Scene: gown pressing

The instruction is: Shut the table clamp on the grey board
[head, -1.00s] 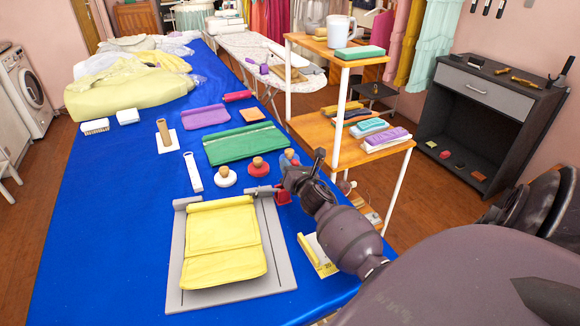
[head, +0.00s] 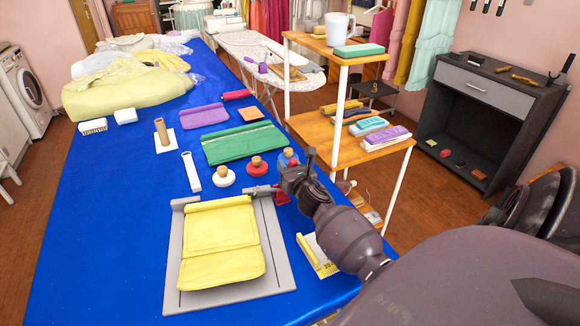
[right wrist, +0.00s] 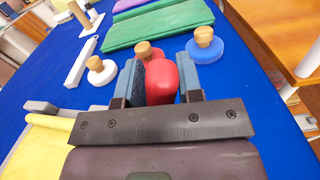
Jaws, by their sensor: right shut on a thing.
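The grey board (head: 175,270) lies on the blue table with a folded yellow cloth (head: 220,235) on it. The red table clamp (head: 281,197) is at the board's upper right edge, mostly hidden by my right gripper (head: 284,187). In the right wrist view its rounded red part (right wrist: 163,82) sits between the two blue fingers of my right gripper (right wrist: 162,80), which is shut on it. I cannot tell how far the clamp is closed on the board. My left gripper is not in view.
A red-based knob (head: 257,167) and a white-based knob (head: 224,177) stand just beyond the board. A green folded cloth (head: 240,145) lies behind them. A yellow-and-white item (head: 318,256) lies right of the board. A wooden shelf stand (head: 340,150) is beside the table.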

